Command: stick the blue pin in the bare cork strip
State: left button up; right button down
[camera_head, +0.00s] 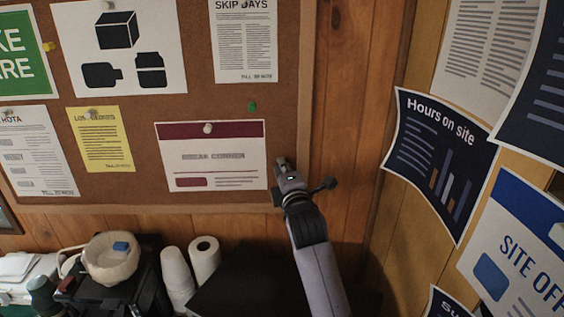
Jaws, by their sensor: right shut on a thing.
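The brown cork board (190,100) fills the upper left of the head view, with bare cork between its sheets and along its right side. My right gripper (282,164) is in front of the board's lower right part, beside the right edge of the "break corner" sheet (235,150). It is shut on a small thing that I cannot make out. I cannot tell whether it touches the cork. No blue pin shows clearly. A green pin (252,106) sits in the cork above that sheet. My left gripper is not in view.
A pale bowl (104,266) with a small blue block (121,246) in it stands below the board. Stacked white cups (177,275) and a paper roll (204,258) are beside it. Posters hang on the right wall, including "Hours on site" (436,150).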

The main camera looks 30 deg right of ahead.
jog(key=c, duration=1.6)
grip_release()
jog(key=v, duration=1.2)
